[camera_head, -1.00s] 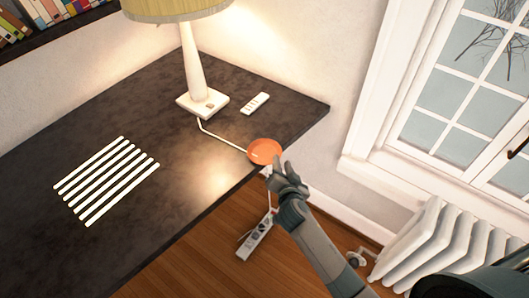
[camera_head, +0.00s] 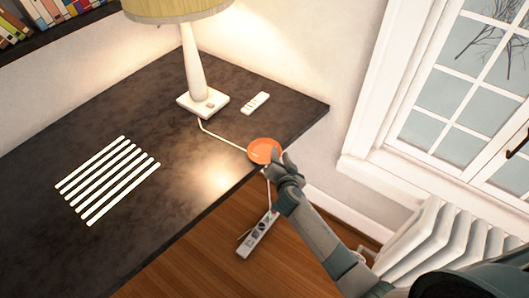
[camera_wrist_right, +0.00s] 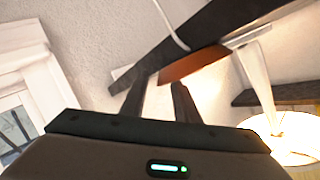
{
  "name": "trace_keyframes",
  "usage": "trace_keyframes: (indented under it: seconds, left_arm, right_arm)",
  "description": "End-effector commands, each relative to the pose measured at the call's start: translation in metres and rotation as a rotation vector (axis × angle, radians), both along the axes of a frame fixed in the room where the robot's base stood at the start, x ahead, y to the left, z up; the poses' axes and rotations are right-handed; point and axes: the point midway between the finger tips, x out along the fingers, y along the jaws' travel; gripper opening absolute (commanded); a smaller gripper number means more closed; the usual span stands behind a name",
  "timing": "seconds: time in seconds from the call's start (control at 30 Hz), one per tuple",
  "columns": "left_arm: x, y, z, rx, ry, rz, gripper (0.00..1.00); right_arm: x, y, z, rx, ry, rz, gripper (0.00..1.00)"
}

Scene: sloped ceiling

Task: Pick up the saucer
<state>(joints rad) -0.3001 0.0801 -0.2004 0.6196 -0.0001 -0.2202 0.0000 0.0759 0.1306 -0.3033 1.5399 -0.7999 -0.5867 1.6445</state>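The saucer is a small orange dish (camera_head: 264,150) at the desk's front right edge, with the lamp's cord running up to it. My right gripper (camera_head: 279,160) is at the saucer's near right rim and hides part of it. In the right wrist view the two fingers (camera_wrist_right: 160,88) stand apart with a gap between them, and the saucer (camera_wrist_right: 195,65) shows edge-on just past the fingertips. I cannot tell whether the fingers touch the rim. My left gripper is not in view.
A lamp (camera_head: 196,70) and a white remote-like item (camera_head: 255,103) stand behind the saucer on the dark desk (camera_head: 120,190). White strips (camera_head: 108,180) lie at left. A power strip (camera_head: 258,234) is below the edge; a radiator (camera_head: 445,245) is at right.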

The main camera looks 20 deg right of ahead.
Motion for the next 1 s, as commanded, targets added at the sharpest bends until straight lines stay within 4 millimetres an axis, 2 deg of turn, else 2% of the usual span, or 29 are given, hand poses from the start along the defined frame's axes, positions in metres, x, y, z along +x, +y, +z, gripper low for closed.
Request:
trace_keyframes:
  seconds: [0.4,0.43,0.53,1.0]
  left_arm:
    - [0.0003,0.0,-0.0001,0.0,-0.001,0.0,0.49]
    - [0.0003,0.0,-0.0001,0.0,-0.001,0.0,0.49]
    - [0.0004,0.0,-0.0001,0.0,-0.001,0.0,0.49]
    - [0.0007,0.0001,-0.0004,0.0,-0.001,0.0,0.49]
  right_arm:
    - [-0.0001,-0.0001,0.0,0.0,0.0,0.0,0.28]
    - [-0.0001,-0.0001,0.0,0.0,0.0,0.0,0.23]
    - [-0.0002,0.0,0.0,0.0,0.0,0.0,0.0]
    - [-0.0005,-0.0001,0.0006,0.0,0.001,-0.001,0.0]
